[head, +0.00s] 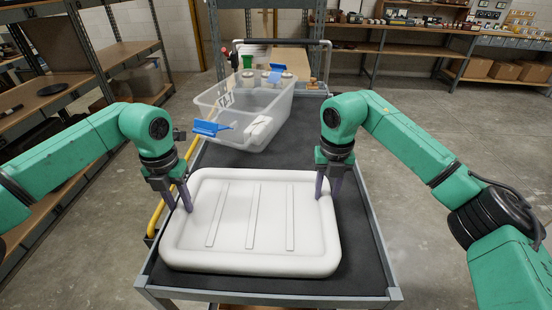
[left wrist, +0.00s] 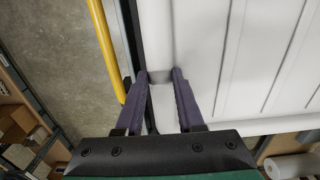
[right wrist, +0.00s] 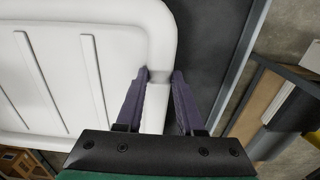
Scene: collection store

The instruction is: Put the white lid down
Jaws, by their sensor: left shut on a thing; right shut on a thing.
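The white lid (head: 268,217) is a wide ribbed panel with a raised rounded rim. In the head view it lies over the near part of the cart's dark top; I cannot tell if it touches the surface. My left gripper (head: 179,204) is shut on its left rim, and the left wrist view shows the rim (left wrist: 158,40) between the fingers (left wrist: 160,76). My right gripper (head: 327,190) is shut on its right rim, and the right wrist view shows that rim (right wrist: 157,100) between the fingers (right wrist: 160,76).
A clear open bin (head: 225,124) with blue clips (head: 207,128) stands on the cart behind the lid. The cart top (head: 355,232) has a bare strip to the lid's right. A yellow rail (head: 157,214) runs along the cart's left side. Shelving (head: 80,75) stands at left.

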